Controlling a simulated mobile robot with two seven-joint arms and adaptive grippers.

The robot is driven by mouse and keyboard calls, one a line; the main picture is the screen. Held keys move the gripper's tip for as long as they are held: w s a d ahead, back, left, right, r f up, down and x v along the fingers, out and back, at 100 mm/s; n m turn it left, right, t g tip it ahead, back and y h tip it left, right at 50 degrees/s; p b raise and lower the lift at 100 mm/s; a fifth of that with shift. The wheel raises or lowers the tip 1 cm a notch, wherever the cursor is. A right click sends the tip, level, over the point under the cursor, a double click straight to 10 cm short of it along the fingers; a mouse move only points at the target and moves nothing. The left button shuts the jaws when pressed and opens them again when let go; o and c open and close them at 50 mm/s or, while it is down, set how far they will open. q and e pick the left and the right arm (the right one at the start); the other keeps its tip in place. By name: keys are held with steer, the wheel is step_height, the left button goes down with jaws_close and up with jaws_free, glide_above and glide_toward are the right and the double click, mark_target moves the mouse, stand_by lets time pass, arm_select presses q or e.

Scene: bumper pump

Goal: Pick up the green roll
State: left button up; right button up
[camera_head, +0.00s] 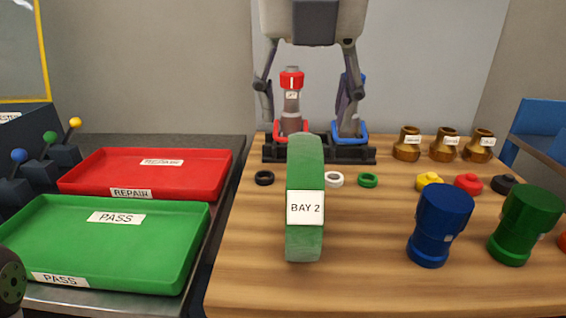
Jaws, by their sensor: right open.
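The green roll (304,163) stands on edge on the wooden table, seen nearly edge-on. It is a tall, narrow, mottled green shape with a white "BAY 2" label on its face. My right gripper (308,114) comes down from the top of the picture with its two grey fingers spread wide. It is empty and shows above the roll in the picture, apart from it. A red-topped pump (291,103) and a blue-topped pump show between and beside the fingers. My left gripper is not in view.
The wooden table (245,270) holds blue (440,222) and green (527,222) cylinders at right, small rings behind the roll, coloured knobs, and brown fittings (407,143) at the back. Red (210,165) and green (190,240) trays lie left. The table left of the roll is clear.

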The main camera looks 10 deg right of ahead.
mark_target(307, 146)
steer(key=f, duration=0.3)
steer(key=f+b, duration=0.1)
steer(key=shift+d+f, duration=0.2)
steer(key=shift+d, duration=0.05)
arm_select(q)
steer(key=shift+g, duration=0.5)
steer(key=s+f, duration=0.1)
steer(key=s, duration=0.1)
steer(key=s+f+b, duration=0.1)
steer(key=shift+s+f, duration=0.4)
arm_select(e)
steer(key=x, duration=0.2)
steer(key=w+x, duration=0.1)
steer(key=x, duration=0.4)
steer(key=shift+w+r, duration=0.15)
steer(key=shift+r, duration=0.15)
jaws_close()
